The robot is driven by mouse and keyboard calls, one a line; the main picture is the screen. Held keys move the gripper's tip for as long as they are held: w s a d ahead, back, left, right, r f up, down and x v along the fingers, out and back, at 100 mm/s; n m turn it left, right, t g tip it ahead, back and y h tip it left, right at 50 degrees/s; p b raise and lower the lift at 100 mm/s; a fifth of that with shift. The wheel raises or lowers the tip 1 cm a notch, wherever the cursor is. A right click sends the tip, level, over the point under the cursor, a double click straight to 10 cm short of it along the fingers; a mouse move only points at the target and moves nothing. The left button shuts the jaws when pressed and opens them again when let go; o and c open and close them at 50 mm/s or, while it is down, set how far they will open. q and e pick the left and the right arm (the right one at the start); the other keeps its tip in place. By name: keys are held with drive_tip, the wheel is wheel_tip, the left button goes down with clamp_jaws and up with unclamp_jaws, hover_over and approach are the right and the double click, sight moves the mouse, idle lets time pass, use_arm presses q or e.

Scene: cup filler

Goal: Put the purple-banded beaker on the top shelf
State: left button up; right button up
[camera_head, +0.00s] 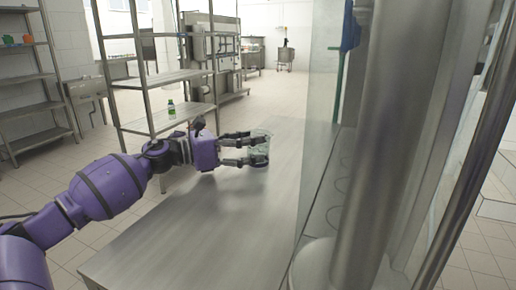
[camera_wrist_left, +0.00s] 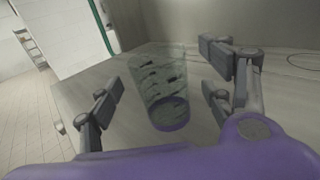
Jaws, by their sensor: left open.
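The purple-banded beaker (camera_head: 260,143) is a clear cup standing on the metal counter (camera_head: 215,225). In the left wrist view the beaker (camera_wrist_left: 158,80) shows dark markings on its wall and a purple band round its base. My left gripper (camera_head: 266,149) is open, with its fingers on either side of the beaker. In the wrist view gaps show between the beaker and the fingers. A metal rack with several shelves (camera_head: 160,78) stands beyond the counter. My right gripper is not in view.
Another shelf unit (camera_head: 27,80) at the far left holds small coloured items. A clear panel (camera_head: 322,110) and a thick metal post (camera_head: 365,150) border the counter's right side. The counter's near part is clear.

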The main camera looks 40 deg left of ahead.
use_arm(q)
drive_tip(key=shift+x, duration=1.35)
drive_tip(key=c, duration=1.2)
drive_tip(key=shift+c, duration=0.2)
